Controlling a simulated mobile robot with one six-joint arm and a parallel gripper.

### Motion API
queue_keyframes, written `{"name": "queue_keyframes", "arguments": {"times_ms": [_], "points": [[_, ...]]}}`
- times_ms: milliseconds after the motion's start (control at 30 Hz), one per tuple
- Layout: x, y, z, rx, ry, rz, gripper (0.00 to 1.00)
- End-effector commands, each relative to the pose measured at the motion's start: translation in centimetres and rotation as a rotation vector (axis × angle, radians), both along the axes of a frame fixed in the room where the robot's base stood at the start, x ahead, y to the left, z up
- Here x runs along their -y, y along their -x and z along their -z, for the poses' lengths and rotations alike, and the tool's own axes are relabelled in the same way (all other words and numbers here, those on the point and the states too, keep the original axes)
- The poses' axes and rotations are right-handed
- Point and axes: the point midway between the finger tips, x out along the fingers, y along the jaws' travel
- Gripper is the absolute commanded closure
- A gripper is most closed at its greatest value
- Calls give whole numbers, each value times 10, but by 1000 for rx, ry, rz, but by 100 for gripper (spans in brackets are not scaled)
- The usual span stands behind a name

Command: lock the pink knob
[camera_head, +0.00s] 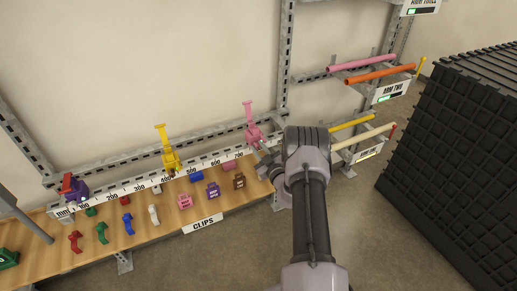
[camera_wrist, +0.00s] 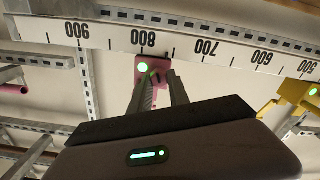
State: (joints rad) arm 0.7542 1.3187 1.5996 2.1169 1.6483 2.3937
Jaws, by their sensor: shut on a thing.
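The pink clamp (camera_head: 253,133) stands on the white ruler rail, with its handle (camera_head: 249,109) pointing up. In the wrist view the pink clamp (camera_wrist: 141,64) sits just below the 800 mark and shows a lit green light. The pink knob (camera_wrist: 160,76) is at its front, partly hidden by the fingers. My gripper (camera_wrist: 162,80) reaches the knob with one finger on each side and is shut on it. In the head view my gripper (camera_head: 263,148) is at the clamp's lower right side, and its contact is too small to make out.
Several coloured clips lie on the wooden shelf (camera_head: 150,230) below. Pipes rest on racks at the right, beside a black ribbed crate (camera_head: 455,140).

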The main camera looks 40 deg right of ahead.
Motion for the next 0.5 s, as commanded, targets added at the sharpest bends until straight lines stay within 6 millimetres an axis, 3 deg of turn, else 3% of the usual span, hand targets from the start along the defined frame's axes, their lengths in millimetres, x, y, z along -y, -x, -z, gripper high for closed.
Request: {"name": "queue_keyframes", "arguments": {"times_ms": [500], "points": [[0, 0, 1, 15, -72, 0, 100]]}}
